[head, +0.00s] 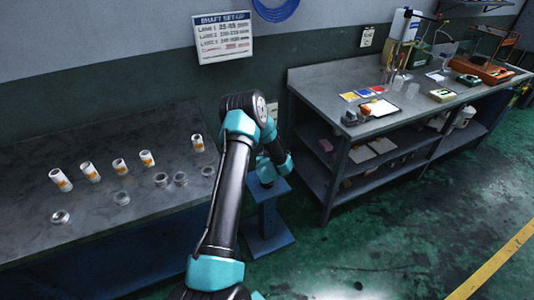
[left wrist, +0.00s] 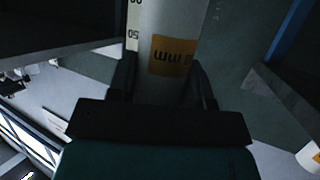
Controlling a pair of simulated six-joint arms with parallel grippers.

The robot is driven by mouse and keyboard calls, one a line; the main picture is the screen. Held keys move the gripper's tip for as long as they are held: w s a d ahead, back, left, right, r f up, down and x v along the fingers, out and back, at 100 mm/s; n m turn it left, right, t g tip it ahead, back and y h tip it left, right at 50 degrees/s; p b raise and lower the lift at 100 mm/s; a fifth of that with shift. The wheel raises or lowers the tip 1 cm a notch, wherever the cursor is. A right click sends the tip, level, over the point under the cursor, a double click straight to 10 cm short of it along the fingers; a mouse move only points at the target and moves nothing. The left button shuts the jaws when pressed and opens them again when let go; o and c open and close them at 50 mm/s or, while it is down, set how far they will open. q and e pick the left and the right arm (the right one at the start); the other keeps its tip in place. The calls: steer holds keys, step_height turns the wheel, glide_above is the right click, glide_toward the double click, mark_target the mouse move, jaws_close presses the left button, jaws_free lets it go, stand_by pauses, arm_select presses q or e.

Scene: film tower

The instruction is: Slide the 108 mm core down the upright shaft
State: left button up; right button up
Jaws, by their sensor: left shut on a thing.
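In the left wrist view, my left gripper (left wrist: 164,78) is shut on a white core (left wrist: 178,18) with an orange label (left wrist: 172,56). The label reads "mm" upside down; its number is not legible. A pale strip with black digits (left wrist: 132,35) shows beside the core. In the head view, my left arm reaches up the middle and bends down over a blue stand (head: 268,218). The fingers and held core are hidden there. I cannot make out the upright shaft in either view, nor how the core sits to it. My right gripper is not in view.
Several white cores with orange labels (head: 90,172) and several grey rings (head: 61,217) stand on the left bench (head: 120,240). A grey workbench (head: 330,85) with tools and cards is at the right. Green floor (head: 400,220) is clear in front of it.

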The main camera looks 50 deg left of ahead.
arm_select(q)
steer(key=shift+f, duration=1.6)
steer(key=o, duration=1)
steer(key=v, duration=1.7)
steer(key=shift+r, duration=0.15)
steer(key=shift+s+d, duration=0.1)
